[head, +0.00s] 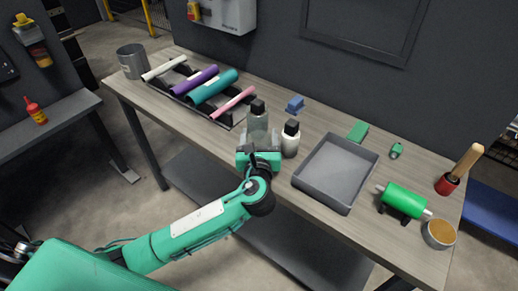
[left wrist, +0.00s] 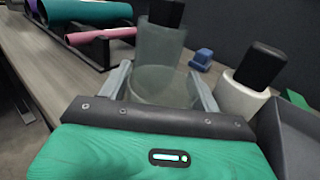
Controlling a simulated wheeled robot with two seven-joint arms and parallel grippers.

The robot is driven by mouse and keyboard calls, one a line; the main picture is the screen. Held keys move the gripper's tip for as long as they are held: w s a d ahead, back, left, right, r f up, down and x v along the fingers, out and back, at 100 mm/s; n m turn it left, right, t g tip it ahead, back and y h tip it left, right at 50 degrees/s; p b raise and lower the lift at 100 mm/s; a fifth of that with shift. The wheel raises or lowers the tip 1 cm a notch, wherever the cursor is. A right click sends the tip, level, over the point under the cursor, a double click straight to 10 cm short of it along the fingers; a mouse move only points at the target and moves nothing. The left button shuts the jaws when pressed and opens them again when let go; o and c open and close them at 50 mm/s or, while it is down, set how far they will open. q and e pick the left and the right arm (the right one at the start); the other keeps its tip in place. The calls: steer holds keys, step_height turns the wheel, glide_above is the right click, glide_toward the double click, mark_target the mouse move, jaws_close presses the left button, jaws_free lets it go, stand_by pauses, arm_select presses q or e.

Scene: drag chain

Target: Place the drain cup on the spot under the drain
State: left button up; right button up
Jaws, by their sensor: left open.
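My left gripper (head: 258,148) is open at the front edge of the workbench, with its fingers apart on either side of a clear grey vessel (left wrist: 165,85). I cannot tell whether this is a separate cup or the lower part of the clear black-capped bottle (head: 257,122), which also shows in the left wrist view (left wrist: 162,45). I see no gap that shows whether the fingers touch it. No drain or marked spot can be made out with certainty. My right gripper is not in view.
A white black-capped bottle (head: 290,145) stands close right of the gripper. Beyond it are a grey tray (head: 335,205), a green cylinder (head: 404,200) and a tan-filled round cup (head: 439,234). A rack of rolls (head: 228,118) and a grey metal cup (head: 131,62) stand left.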

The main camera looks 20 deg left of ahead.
arm_select(q)
steer(key=c, duration=0.8)
